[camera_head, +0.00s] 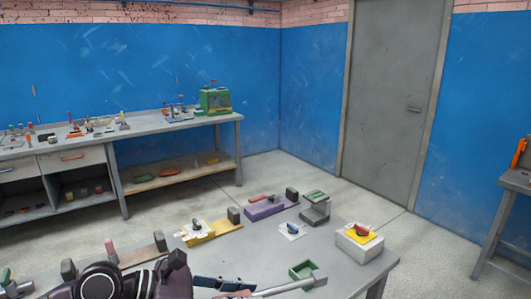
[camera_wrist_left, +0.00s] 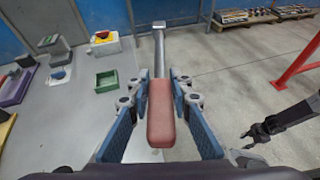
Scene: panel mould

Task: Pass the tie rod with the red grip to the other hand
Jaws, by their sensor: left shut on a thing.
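The tie rod has a red grip (camera_wrist_left: 160,112) and a grey metal shaft (camera_wrist_left: 159,55) with a short crosspiece at its far end. My left gripper (camera_wrist_left: 160,95) is shut on the red grip, with one blue finger on each side. In the head view my left gripper (camera_head: 222,286) is at the bottom, and the shaft (camera_head: 290,286) points right, above the table's near edge. My right gripper (camera_wrist_left: 252,137) shows small and dark at the right of the left wrist view. Its fingers look spread and empty, apart from the rod.
The grey table (camera_head: 335,262) carries a green tray (camera_head: 303,271), a white box (camera_head: 359,247) with a yellow top, a purple block (camera_head: 265,210) and a yellow block (camera_head: 205,232). A red frame (camera_wrist_left: 298,62) stands on the floor at right. Open floor lies beyond the table's edge.

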